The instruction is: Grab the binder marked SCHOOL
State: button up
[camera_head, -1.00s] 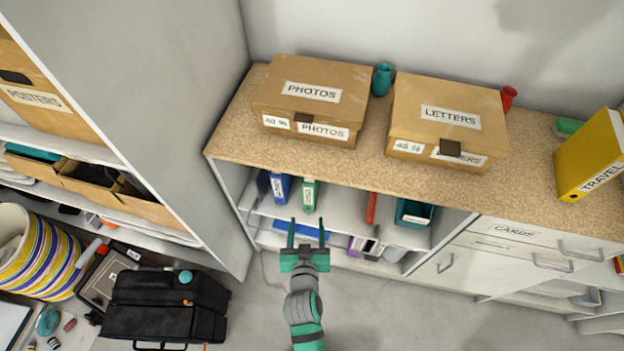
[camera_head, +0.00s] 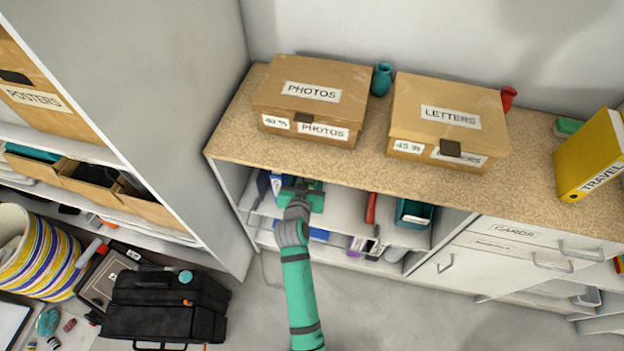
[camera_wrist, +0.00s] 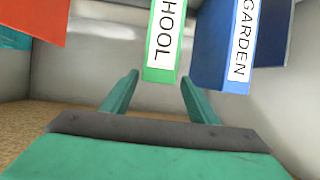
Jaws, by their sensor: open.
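The green binder (camera_wrist: 152,62) stands upright in the wrist view, its white spine label partly cut off and showing "HOOL". My gripper (camera_wrist: 160,78) is open, with one finger to each side of the green binder's spine in the picture. The binder appears just ahead of the fingertips; I cannot tell whether they overlap it. In the head view my gripper (camera_head: 302,190) reaches into the open shelf under the countertop and hides most of the green binder.
A blue binder marked GARDEN (camera_wrist: 231,65) stands close beside the green one. A red item (camera_wrist: 35,22) is on the other side. The countertop (camera_head: 235,140) overhangs the shelf and carries the PHOTOS box (camera_head: 275,95) and LETTERS box (camera_head: 415,95).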

jog(key=shift+d+r+x, duration=0.1)
jog(key=shift+x, duration=1.25)
jog(key=shift+d+r+x, duration=0.15)
jog(key=shift+x, duration=1.25)
grip_shut()
